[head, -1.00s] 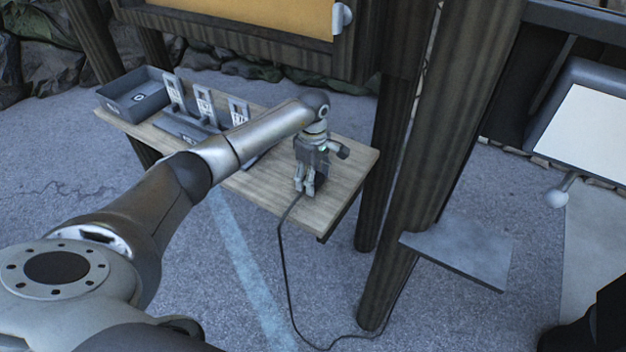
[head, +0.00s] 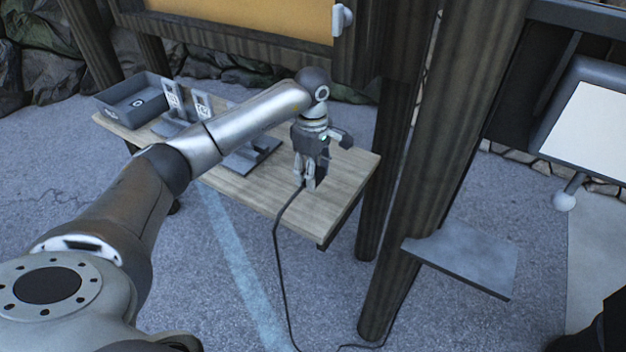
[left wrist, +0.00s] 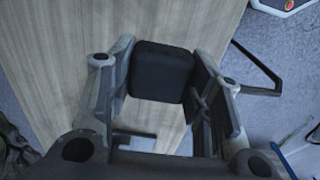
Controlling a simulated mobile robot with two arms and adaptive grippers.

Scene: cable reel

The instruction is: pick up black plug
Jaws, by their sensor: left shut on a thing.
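The black plug (left wrist: 160,72) shows in the left wrist view as a dark rounded block between the two fingers of my left gripper (left wrist: 163,85). The fingers are shut on its sides. In the head view my left gripper (head: 306,184) points down over the right part of the wooden table, and its fingers hide most of the plug. A black cable (head: 276,235) runs from the fingertips over the table's front edge to the ground. I cannot tell whether the plug touches the table. My right gripper is not in view.
The wooden table (head: 340,185) also holds a grey bin (head: 135,98) at its far left and several grey stands with labelled plates (head: 203,106) behind my arm. Dark posts (head: 425,170) and a grey shelf (head: 462,262) stand to the right.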

